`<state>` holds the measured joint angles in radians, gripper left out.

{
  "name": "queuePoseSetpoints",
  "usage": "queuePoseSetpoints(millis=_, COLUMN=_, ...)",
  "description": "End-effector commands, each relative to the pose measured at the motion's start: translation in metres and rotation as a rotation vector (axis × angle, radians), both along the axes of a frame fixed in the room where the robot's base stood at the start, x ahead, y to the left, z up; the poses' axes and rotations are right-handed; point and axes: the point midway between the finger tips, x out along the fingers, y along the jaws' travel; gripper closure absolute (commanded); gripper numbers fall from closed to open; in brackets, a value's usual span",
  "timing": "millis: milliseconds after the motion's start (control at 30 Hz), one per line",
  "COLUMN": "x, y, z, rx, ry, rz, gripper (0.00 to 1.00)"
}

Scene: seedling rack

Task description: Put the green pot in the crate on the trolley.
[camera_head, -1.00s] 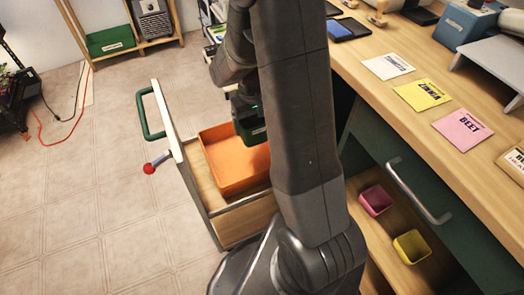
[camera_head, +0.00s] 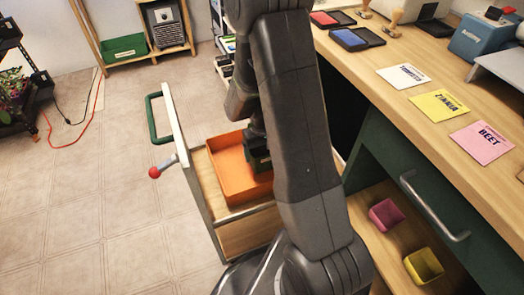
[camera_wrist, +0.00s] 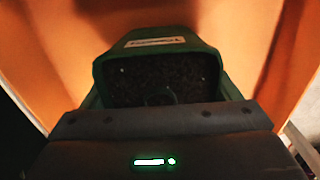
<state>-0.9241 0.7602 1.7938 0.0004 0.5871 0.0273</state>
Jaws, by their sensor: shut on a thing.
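The green pot (camera_wrist: 98,72), filled with dark soil and bearing a white label, sits in my gripper (camera_wrist: 160,112) in the wrist view. My gripper is shut on it. Orange crate walls surround the pot there. In the head view the orange crate (camera_head: 228,172) stands on the wooden trolley (camera_head: 208,200), which has a green handle. The pot (camera_head: 262,164) shows at the crate's right part, low inside its outline, partly hidden by my arm. I cannot tell whether the pot touches the crate floor.
A red-knobbed lever (camera_head: 155,172) sticks out left of the trolley. To the right is a bench (camera_head: 380,110) with seed cards.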

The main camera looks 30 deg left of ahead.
Motion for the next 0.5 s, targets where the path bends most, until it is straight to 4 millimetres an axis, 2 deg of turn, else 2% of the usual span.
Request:
queuePoseSetpoints(millis=67, x=0.0002, y=0.0002, z=-0.0034, rx=0.001, ry=-0.001, rz=0.0, gripper=0.58)
queuePoseSetpoints(millis=100, x=0.0, y=0.0, z=-0.0027, rx=0.0, ry=0.0, rz=0.0, gripper=0.11)
queuePoseSetpoints(millis=167, x=-0.0001, y=-0.0001, z=-0.0024, rx=0.0, ry=0.0, rz=0.0, gripper=0.0)
queuePoseSetpoints(millis=367, x=-0.0001, y=-0.0001, z=-0.0021, rx=0.0, ry=0.0, rz=0.0, gripper=0.0)
queuePoseSetpoints(millis=500, x=0.0002, y=0.0002, z=0.0054, rx=0.001, ry=-0.001, rz=0.0, gripper=0.0)
